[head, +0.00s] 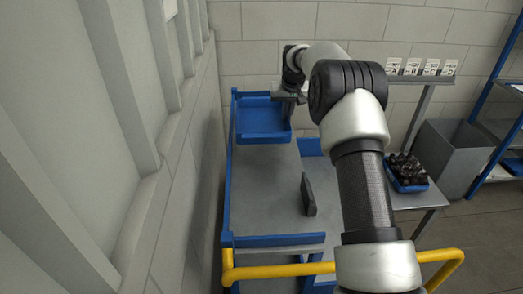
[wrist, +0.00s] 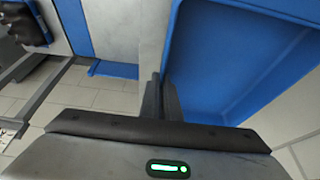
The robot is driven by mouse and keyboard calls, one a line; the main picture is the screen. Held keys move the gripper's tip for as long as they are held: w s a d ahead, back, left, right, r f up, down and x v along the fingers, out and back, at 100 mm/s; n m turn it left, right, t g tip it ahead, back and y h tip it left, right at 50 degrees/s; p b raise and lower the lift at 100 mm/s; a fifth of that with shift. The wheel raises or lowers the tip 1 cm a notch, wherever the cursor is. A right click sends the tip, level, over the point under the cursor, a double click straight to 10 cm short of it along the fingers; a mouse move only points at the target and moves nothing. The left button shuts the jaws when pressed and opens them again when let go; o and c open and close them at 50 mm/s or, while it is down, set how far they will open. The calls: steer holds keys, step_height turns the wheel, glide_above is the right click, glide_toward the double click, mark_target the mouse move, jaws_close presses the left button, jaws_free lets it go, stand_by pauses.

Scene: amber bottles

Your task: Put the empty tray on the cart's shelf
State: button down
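The empty blue tray (head: 263,136) is at the far end of the cart's grey shelf (head: 262,190), inside the blue frame. I cannot tell whether it rests on the shelf or hangs just above it. My gripper (head: 291,96) is at the tray's right edge, near its far corner. In the wrist view the tray (wrist: 215,60) fills the upper right. The fingers of my gripper (wrist: 162,95) are close together at the tray's near wall and look shut on it. The fingertips are partly hidden.
A dark upright plate (head: 308,195) stands on the shelf. The yellow handle (head: 280,271) crosses the cart's near end. A wall runs close along the left. At right, a blue tray of dark bottles (head: 406,172) sits on a table before a grey bin (head: 452,155).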

steer(key=shift+w+a+f, duration=0.15)
steer(key=shift+w+f, duration=0.05)
steer(key=shift+w, duration=0.65)
steer(key=shift+w+f, duration=0.15)
steer(key=shift+f, duration=4.85)
steer(key=c, duration=2.5)
jaws_free()
steer(key=shift+f, duration=0.1)
steer(key=o, duration=0.5)
steer(key=shift+p, duration=0.3)
